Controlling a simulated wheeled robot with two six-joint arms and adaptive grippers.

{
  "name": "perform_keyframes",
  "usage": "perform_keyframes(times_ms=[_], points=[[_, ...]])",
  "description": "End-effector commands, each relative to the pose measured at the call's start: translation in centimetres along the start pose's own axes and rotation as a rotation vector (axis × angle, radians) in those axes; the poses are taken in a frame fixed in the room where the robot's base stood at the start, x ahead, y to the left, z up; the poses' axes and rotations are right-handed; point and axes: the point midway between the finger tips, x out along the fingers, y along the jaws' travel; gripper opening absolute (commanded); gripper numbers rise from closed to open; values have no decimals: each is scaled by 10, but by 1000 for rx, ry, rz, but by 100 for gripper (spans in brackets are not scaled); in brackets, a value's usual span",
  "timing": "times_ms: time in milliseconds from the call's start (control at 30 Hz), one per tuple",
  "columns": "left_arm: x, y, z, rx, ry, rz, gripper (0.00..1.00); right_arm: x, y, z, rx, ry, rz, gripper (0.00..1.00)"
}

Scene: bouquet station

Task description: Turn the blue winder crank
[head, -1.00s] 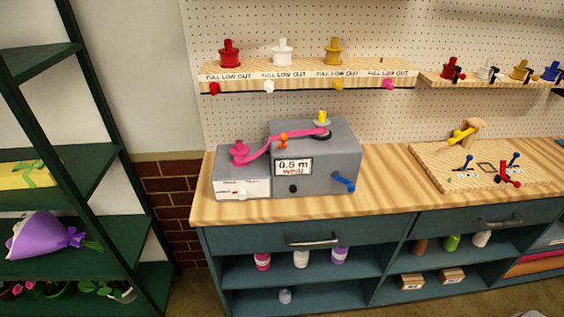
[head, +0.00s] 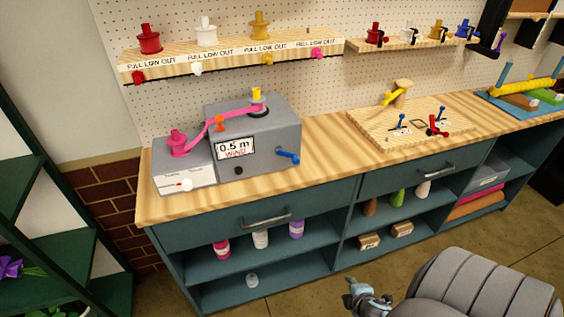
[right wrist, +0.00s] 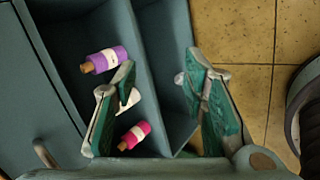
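The blue crank (head: 287,156) sticks out of the right side of the grey winder box (head: 261,140), its handle pointing down to the right. The winder's display (head: 235,148) reads "0.5 m WIND". A pink ribbon (head: 215,127) runs from a pink spool (head: 179,144) past an orange piece to the top of the box. My right gripper (head: 362,292) is low in front of the bench, well below and apart from the crank. In the right wrist view its fingers (right wrist: 158,75) are spread with nothing held. My left gripper is not in view.
The wooden bench top (head: 325,142) is clear right of the winder. A wooden board (head: 375,127) with small clamps lies farther right. A spool shelf (head: 225,59) hangs above. The drawer handle (head: 266,218) juts out below. Bottles, including a purple one (right wrist: 105,60), stand on the lower shelves.

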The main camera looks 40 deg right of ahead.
Motion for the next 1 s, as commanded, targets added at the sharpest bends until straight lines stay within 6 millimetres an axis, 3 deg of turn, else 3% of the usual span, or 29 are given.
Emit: perform_keyframes(times_ms=[33,100,200,233,300,467,800,1000], points=[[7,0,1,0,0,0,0,-6,68,-20,-303,27,169,39],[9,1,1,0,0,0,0,-40,160,-57,-774,-20,441,39],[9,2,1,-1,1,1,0,-109,249,-106,-1281,-230,768,39],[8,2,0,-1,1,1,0,-128,266,-116,-1392,-311,838,39],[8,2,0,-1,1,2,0,-154,285,-127,-1595,-489,910,39],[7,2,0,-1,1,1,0,-148,294,-127,-1710,-576,889,39],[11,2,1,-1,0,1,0,-91,360,-151,-1703,-573,887,39],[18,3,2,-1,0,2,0,-68,385,-162,-1705,-569,887,39]])
